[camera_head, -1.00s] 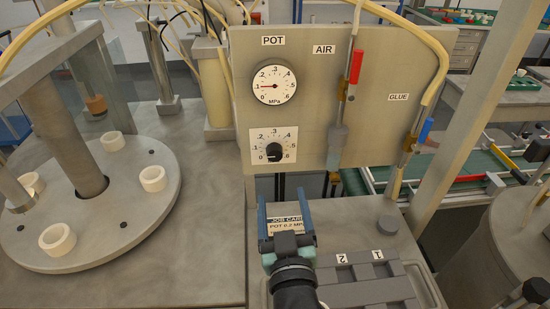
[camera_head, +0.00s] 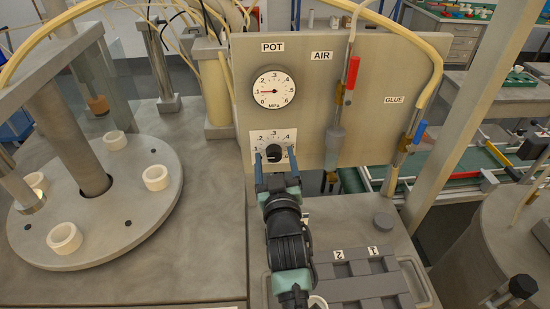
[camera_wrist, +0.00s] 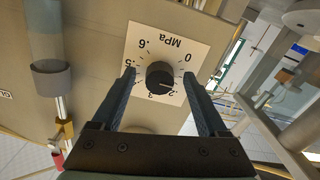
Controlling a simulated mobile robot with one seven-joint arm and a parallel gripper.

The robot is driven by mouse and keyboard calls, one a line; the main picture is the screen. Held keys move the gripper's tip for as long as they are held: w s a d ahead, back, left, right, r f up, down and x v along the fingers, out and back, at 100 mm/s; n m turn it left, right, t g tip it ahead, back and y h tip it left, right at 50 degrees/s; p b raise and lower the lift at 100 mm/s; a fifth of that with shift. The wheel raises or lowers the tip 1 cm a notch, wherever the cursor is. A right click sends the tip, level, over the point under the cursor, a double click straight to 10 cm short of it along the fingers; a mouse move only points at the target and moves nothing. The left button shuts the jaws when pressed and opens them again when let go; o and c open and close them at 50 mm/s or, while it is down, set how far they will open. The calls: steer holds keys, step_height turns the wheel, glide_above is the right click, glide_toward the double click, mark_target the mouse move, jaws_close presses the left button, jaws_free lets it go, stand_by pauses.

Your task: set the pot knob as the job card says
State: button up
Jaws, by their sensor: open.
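The pot knob (camera_head: 273,153) is a round black knob on a white 0 to .6 MPa dial plate (camera_head: 288,136), low on the panel's left side. In the wrist view the knob (camera_wrist: 160,73) and its plate (camera_wrist: 165,45) appear upside down. My gripper (camera_head: 275,166) is open, its two blue fingers pointing at the plate. In the wrist view the fingers (camera_wrist: 159,80) stand on either side of the knob with gaps. The knob's pointer setting is too small to tell. The POT gauge (camera_head: 273,87) has its red needle near .1.
A round indexing table (camera_head: 100,225) with white rings is at left. A grey tray marked 1 and 2 (camera_head: 350,268) lies below.

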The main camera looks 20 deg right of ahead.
jaws_close()
stand_by(0.4)
steer(key=shift+m, duration=0.3)
steer(key=m+b, duration=0.1)
steer(key=m, duration=0.2)
steer(key=shift+a+m, duration=0.1)
steer(key=shift+m, duration=2.4)
jaws_free()
